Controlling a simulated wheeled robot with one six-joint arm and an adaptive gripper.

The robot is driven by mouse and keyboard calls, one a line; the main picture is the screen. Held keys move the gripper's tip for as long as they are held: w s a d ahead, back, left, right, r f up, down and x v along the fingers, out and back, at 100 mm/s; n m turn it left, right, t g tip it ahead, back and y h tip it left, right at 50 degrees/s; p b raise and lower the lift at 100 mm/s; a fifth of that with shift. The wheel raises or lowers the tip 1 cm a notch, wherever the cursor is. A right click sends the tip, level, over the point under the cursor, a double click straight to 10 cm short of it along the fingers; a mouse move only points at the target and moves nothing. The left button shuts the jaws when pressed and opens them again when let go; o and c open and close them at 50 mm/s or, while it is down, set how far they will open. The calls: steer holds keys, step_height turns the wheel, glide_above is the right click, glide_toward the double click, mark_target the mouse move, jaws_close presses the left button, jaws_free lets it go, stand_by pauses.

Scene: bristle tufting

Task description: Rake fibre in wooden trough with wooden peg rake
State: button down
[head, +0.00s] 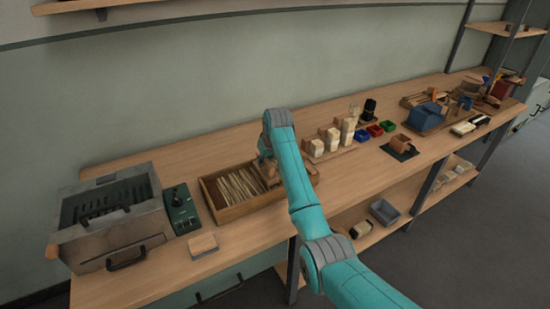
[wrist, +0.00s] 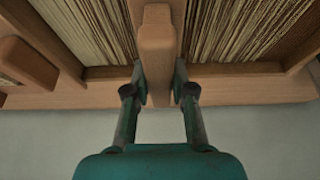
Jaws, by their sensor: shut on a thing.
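The wooden trough (head: 207,197) stands on the bench left of my arm, with pale fibre (head: 240,186) lying in strands inside it. In the wrist view the fibre (wrist: 235,30) shows on both sides of a wooden bar, behind the trough's wall (wrist: 235,92). My gripper (wrist: 160,85) is shut on that wooden bar, which looks like the handle of the peg rake (wrist: 157,40). The rake's pegs are hidden. In the head view my arm covers the trough's right part and most of the gripper.
A grey metal box with a handle (head: 115,220) and a dark green control box (head: 180,208) stand left of the trough. A small wooden block (head: 203,244) lies in front. Pale blocks (head: 332,140), coloured bins (head: 375,130) and tools are to the right. The bench's front left is fairly clear.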

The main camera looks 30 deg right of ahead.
steer(key=a, duration=1.9)
steer(key=d, duration=2.9)
steer(key=shift+d, duration=0.15)
steer(key=shift+a, duration=1.75)
steer(key=shift+d, duration=1.7)
